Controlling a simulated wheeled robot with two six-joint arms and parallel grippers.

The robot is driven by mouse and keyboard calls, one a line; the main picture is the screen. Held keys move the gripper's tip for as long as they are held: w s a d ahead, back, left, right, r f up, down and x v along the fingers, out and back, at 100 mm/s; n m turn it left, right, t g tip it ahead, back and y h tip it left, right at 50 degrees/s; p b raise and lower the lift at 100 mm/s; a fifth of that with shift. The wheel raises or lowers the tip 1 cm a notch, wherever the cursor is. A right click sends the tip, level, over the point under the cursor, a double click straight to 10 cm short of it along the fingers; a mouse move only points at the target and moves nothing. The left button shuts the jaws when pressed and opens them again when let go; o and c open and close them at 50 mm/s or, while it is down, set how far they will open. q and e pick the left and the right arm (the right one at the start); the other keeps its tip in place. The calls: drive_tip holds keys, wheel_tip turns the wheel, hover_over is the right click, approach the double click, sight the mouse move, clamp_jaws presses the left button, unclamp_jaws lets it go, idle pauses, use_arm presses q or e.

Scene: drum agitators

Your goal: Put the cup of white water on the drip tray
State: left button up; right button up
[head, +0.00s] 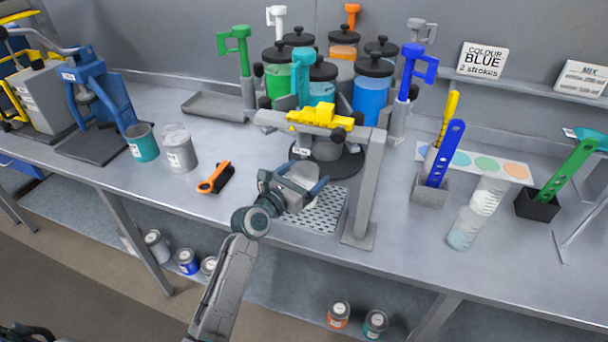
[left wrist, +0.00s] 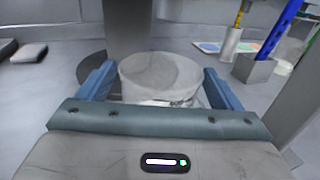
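My left gripper (head: 293,188) reaches in from the front over the drip tray. The drip tray (head: 326,218) is a perforated metal plate set in the bench under the grey stand. A pale, whitish cup (head: 301,174) sits between the gripper's two blue fingers. In the left wrist view the cup (left wrist: 160,76) looks upright, with a finger against each side. Its lower part is hidden by the gripper, so I cannot tell whether it touches the tray.
A grey stand with a yellow bar (head: 320,116) rises over the tray, its post (head: 366,190) close on the right. Coloured canisters (head: 371,92) stand behind. Clear cups (head: 488,196) stand right.

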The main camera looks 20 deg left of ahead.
use_arm(q)
drive_tip(key=shift+r, duration=0.1)
drive_tip(key=v, duration=1.2)
